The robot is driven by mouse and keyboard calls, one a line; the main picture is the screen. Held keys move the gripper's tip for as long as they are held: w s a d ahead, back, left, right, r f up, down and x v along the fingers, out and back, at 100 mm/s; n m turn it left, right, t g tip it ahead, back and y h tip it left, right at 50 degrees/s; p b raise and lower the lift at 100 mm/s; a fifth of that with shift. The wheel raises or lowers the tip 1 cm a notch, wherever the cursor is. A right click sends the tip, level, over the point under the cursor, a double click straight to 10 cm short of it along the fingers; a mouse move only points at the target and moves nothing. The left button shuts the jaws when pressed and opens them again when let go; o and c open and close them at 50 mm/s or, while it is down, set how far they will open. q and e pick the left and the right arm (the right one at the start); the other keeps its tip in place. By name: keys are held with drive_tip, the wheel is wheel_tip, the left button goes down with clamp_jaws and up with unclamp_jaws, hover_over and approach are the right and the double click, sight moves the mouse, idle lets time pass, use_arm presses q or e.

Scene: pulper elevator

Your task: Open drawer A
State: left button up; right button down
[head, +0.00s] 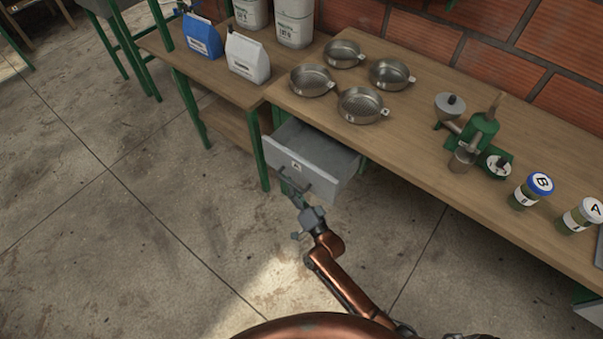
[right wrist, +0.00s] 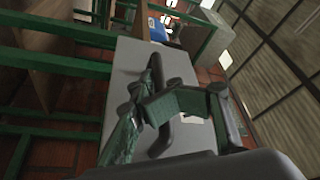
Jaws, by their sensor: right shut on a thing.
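Drawer A (head: 310,168) is a grey drawer under the left end of the long wooden bench, with a small label on its front. It is pulled out and its empty-looking inside shows from above. Its dark bar handle (right wrist: 160,110) stands off the grey front in the right wrist view. My right gripper (head: 292,186) is at the drawer front, shut on the handle, with its green fingers (right wrist: 170,104) around the bar. The fingers hide part of the handle. My left gripper is not in view.
On the bench (head: 430,150) stand several metal sieves (head: 360,105), a green hand-cranked machine (head: 482,130) and two labelled jars (head: 532,190). Bags (head: 247,58) stand on the lower table at left. Green table legs (head: 262,150) stand just left of the drawer. The concrete floor (head: 130,240) in front is clear.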

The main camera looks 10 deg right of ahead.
use_arm(q)
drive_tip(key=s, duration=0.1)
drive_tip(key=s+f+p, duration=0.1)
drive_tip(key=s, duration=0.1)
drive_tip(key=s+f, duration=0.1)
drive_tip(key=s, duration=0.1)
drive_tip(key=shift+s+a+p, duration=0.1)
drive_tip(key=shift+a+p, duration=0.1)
drive_tip(key=shift+p, duration=0.2)
use_arm(e)
drive_tip(key=s+a, duration=0.4)
drive_tip(key=a, duration=0.1)
drive_tip(key=shift+a+r, duration=0.4)
drive_tip(key=shift+s, duration=0.1)
drive_tip(key=c, duration=2)
unclamp_jaws()
drive_tip(key=shift+f, duration=0.1)
drive_tip(key=shift+d+f, duration=0.1)
drive_tip(key=shift+f, duration=0.05)
drive_tip(key=v, duration=1.2)
drive_tip(key=shift+f, duration=0.1)
